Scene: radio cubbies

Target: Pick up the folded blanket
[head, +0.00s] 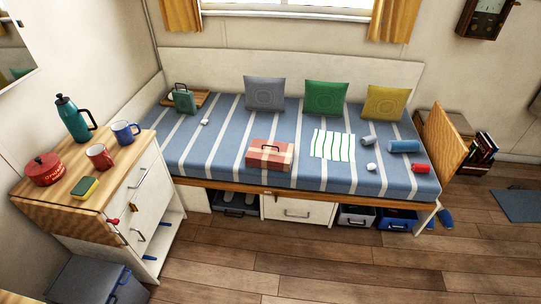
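A flat white cloth with green stripes (332,144) lies on the striped mattress (225,150), right of the middle. It is the thing that looks most like a folded blanket, though I cannot tell its folds or thickness. Nothing covers it. A red case with a pale band and a handle (270,155) lies to its left, and a grey cylinder (368,141) is close to its right. Neither of my grippers shows in the head view.
Three cushions, grey (265,93), green (326,98) and yellow (386,102), lean along the back. A blue roll (404,146) and a red cylinder (420,168) lie at the right. A cabinet (120,195) stands at the left. The floor (330,262) in front is clear.

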